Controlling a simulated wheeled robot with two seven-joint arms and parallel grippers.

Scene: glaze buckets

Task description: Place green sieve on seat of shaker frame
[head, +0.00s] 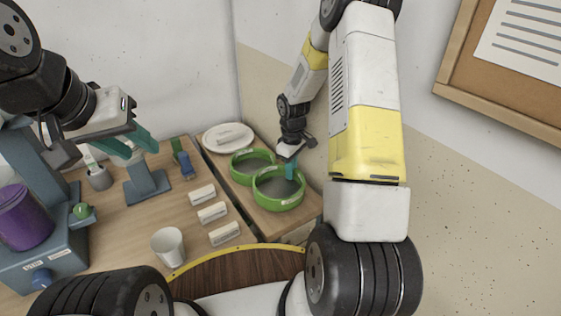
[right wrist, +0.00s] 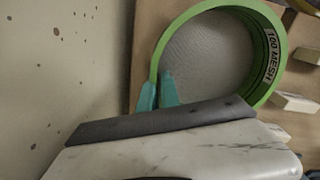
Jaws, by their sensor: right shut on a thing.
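Two round green sieves lie on the wooden side surface, a nearer one (head: 268,206) and a farther one (head: 236,158) behind it. My right gripper (head: 291,169) is shut on the rim of the nearer sieve. In the right wrist view its teal fingers (right wrist: 159,92) are at the rim of a green sieve marked "100 MESH" (right wrist: 285,62). My left gripper (head: 132,141) is open and empty above the table at left. A blue-grey stand (head: 148,188) is below it; I cannot tell whether this is the shaker frame.
A blue-grey machine (head: 45,270) with a purple bucket (head: 24,218) stands at the far left. Several white labelled blocks (head: 212,212) and a white cup (head: 168,246) stand on the table. A white plate (head: 228,138) lies behind the sieves. Walls close in behind and right.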

